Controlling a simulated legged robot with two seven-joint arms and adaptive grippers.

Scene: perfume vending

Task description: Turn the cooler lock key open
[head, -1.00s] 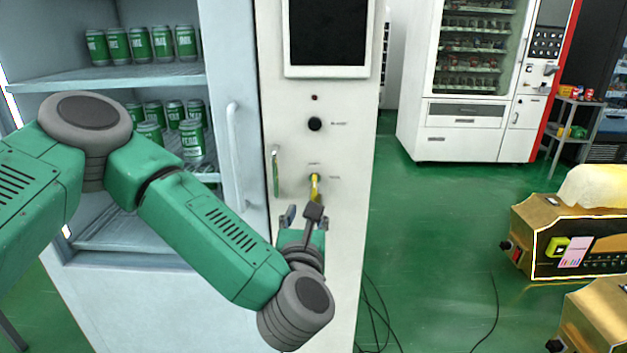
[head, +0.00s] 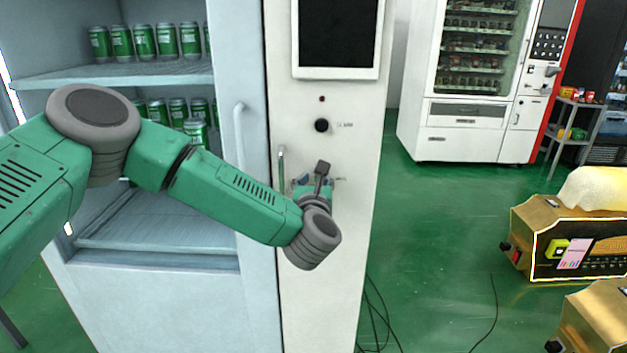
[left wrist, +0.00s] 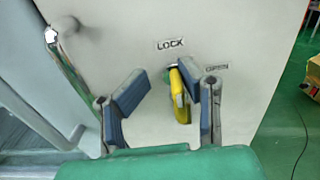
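The yellow key (left wrist: 179,96) sits in the lock on the cooler's white panel (head: 345,240), below the LOCK label (left wrist: 170,44) and left of the OPEN label (left wrist: 215,67). It hangs roughly upright, tilted slightly. My left gripper (left wrist: 164,78) is open in front of the panel. The key is between its blue-padded fingers, close to the right finger and well apart from the left one. Whether the right finger touches it I cannot tell. In the head view the left gripper (head: 314,186) covers the key. My right gripper is not in view.
A metal handle (head: 281,168) stands out from the panel just left of the lock. The cooler's pale door handle (head: 238,145) is further left, by shelves of green cans (head: 166,40). A black knob (head: 321,125) is above.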

